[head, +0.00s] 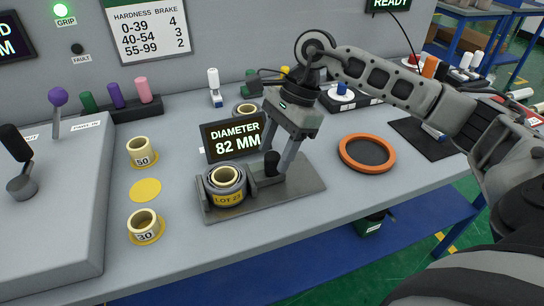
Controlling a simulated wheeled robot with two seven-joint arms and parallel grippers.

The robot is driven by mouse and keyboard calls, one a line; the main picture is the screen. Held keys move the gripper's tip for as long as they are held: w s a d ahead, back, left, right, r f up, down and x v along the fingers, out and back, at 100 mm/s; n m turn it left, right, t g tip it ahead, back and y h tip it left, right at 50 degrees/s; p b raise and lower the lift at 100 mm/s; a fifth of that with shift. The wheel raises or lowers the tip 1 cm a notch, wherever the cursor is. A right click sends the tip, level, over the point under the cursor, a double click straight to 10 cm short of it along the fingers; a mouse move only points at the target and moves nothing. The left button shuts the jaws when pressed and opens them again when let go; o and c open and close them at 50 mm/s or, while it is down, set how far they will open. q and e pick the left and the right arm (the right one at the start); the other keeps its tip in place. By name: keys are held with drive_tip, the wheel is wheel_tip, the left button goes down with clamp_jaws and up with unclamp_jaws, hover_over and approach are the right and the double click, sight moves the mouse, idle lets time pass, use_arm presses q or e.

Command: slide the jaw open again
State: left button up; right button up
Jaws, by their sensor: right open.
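A grey measuring fixture (305,188) lies on the bench with a wrapped roll (228,199) marked LOT 23 at its left end. A grey curved piece wraps around the roll; I cannot tell which part is the sliding jaw. A black knob (271,164) stands on the fixture right of the roll. My right gripper (277,160) points down over the fixture, open, with its fingers on either side of the knob. Whether the fingers touch it is unclear. The display (235,138) behind reads DIAMETER 82 MM. My left gripper is not in view.
Rolls marked 50 (141,151) and 30 (145,225) stand left, with an empty yellow disc (145,190) between them. An orange ring (366,153) lies right. A grey console (55,200) with levers fills the left.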

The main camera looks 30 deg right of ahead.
drive_tip(key=shift+x, duration=1.25)
clamp_jaws()
drive_tip(key=shift+d+f+b, duration=0.1)
drive_tip(key=shift+d+b, duration=0.2)
drive_tip(key=shift+s+d+f+b, duration=0.1)
drive_tip(key=shift+s+d+b, duration=0.05)
drive_tip(key=shift+d+b, duration=0.35)
drive_tip(key=shift+d, duration=0.25)
drive_tip(key=shift+r, duration=0.25)
unclamp_jaws()
drive_tip(key=shift+s+d, duration=0.1)
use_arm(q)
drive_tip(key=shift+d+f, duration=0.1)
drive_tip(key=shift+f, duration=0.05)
